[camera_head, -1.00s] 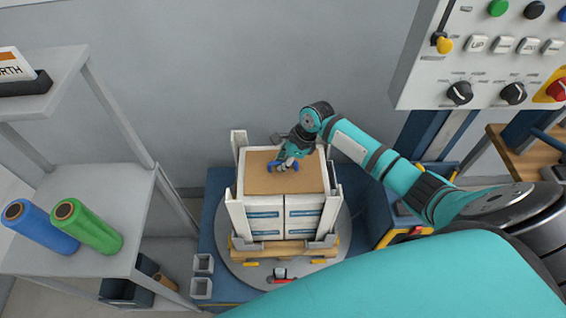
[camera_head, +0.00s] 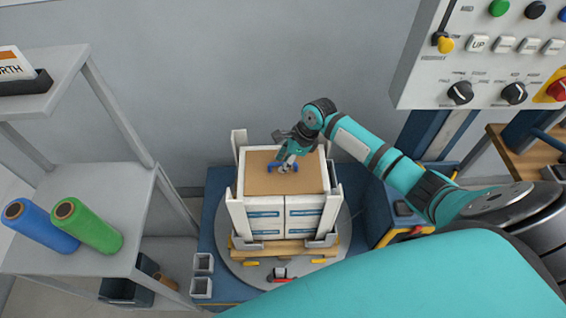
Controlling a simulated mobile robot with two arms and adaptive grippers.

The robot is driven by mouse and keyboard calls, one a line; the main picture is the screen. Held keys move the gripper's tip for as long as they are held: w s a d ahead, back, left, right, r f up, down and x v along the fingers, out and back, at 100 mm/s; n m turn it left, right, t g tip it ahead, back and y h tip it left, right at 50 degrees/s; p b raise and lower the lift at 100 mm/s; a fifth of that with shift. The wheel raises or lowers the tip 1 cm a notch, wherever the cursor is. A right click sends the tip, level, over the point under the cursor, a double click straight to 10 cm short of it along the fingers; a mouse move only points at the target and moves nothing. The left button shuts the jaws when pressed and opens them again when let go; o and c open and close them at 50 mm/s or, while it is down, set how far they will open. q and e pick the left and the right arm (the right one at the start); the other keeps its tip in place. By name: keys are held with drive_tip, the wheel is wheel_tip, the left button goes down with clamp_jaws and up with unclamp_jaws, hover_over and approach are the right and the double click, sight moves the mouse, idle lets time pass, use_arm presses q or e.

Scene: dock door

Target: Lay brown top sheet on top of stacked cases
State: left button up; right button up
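The brown top sheet (camera_head: 262,183) lies flat on top of the stacked cases (camera_head: 265,218), between white corner posts. The cases are white with blue labels and stand on a wooden pallet (camera_head: 285,252). My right gripper (camera_head: 284,168) is over the middle of the sheet, pointing down, at or just above its surface. A small blue part shows at its fingertips. The fingers are too small to tell whether they are open or shut. My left gripper is not in view.
The pallet rests on a round grey turntable (camera_head: 334,273) on a blue base. A grey shelf (camera_head: 105,205) at the left holds a blue roll (camera_head: 40,226) and a green roll (camera_head: 86,226). A control panel (camera_head: 485,70) is at upper right.

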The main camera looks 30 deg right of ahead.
drive_tip(key=v, duration=1.1)
drive_tip(key=shift+a, duration=0.1)
